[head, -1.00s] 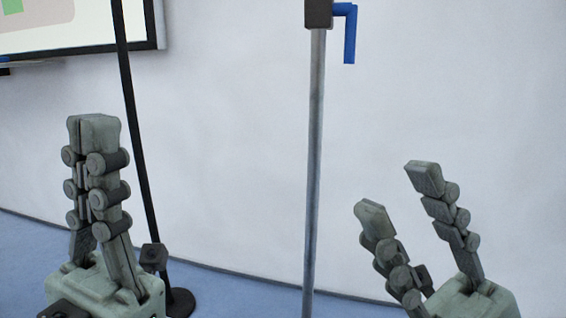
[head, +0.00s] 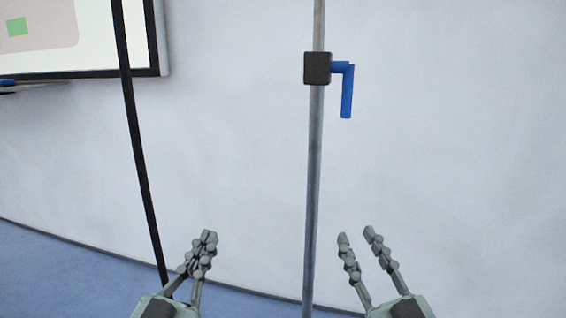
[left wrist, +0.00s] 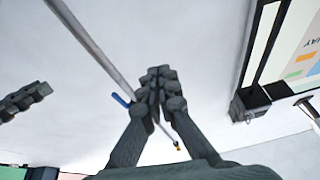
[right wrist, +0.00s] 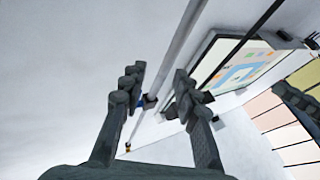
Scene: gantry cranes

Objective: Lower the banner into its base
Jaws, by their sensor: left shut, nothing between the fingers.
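A grey vertical pole (head: 313,190) stands near the middle of the head view. A dark block (head: 317,68) with a blue bent crank handle (head: 347,92) is fixed on its upper part. My left gripper (head: 209,236) is shut and empty, left of the pole and well below the crank. My right gripper (head: 357,236) is open and empty, just right of the pole and below the crank. The pole also shows in the left wrist view (left wrist: 95,45) and the right wrist view (right wrist: 175,55). No banner or base can be made out; the pole's foot is out of view.
A thin black pole (head: 138,150) stands at the left, its lower end behind my left gripper. A framed board (head: 110,40) hangs on the white wall at the upper left. The wall behind is otherwise bare, above a blue floor (head: 50,265).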

